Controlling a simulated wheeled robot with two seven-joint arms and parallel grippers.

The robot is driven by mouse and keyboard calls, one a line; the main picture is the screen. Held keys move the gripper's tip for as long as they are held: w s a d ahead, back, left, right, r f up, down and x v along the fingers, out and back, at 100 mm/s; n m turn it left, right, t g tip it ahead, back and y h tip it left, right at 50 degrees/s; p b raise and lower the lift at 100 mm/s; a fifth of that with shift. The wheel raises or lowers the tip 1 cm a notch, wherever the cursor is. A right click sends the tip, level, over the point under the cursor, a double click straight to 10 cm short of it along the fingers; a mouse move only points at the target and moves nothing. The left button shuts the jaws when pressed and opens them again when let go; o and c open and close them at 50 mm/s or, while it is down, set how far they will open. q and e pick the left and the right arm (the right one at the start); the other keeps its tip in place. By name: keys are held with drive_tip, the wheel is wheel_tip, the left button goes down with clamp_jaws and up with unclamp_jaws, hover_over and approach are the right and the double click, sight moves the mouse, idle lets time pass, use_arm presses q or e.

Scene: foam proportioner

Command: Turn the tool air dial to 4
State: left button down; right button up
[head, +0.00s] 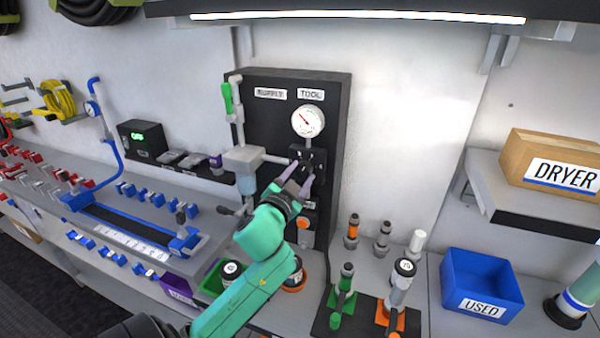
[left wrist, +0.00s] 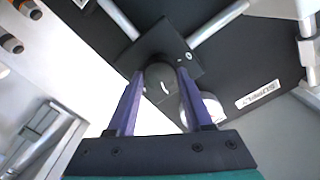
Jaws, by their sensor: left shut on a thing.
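The black panel (head: 268,82) on the wall bears SUPPLY and TOOL labels. A round white gauge (head: 308,121) with a red needle sits under TOOL; its numbers are too small to read. Below it is a black regulator block (head: 318,158), which also shows in the left wrist view (left wrist: 182,48). My left gripper (head: 299,178) reaches it from below. In the left wrist view its purple fingers are shut on the round grey dial knob (left wrist: 160,82), one on each side. In the head view the fingers and hand largely hide the knob. My right gripper is not in view.
Grey pipes and a green-handled valve (head: 227,98) are left of the block. An orange-marked part (head: 303,222) is below. Nozzles on stands (head: 345,285), a blue USED bin (head: 482,283) and a DRYER box (head: 552,165) are to the right.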

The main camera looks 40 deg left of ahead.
use_arm(q)
drive_tip(key=shift+m, duration=0.4)
drive_tip(key=shift+c, duration=1.5)
unclamp_jaws()
drive_tip(key=shift+s+f, duration=0.1)
drive_tip(key=shift+s+d+f, duration=0.1)
drive_tip(key=shift+s+d, duration=0.05)
drive_tip(key=shift+s, duration=0.15)
drive_tip(key=p+v, duration=0.4)
drive_tip(key=v, duration=0.9)
drive_tip(key=shift+s+d+p, duration=0.2)
drive_tip(key=shift+s+p, duration=0.1)
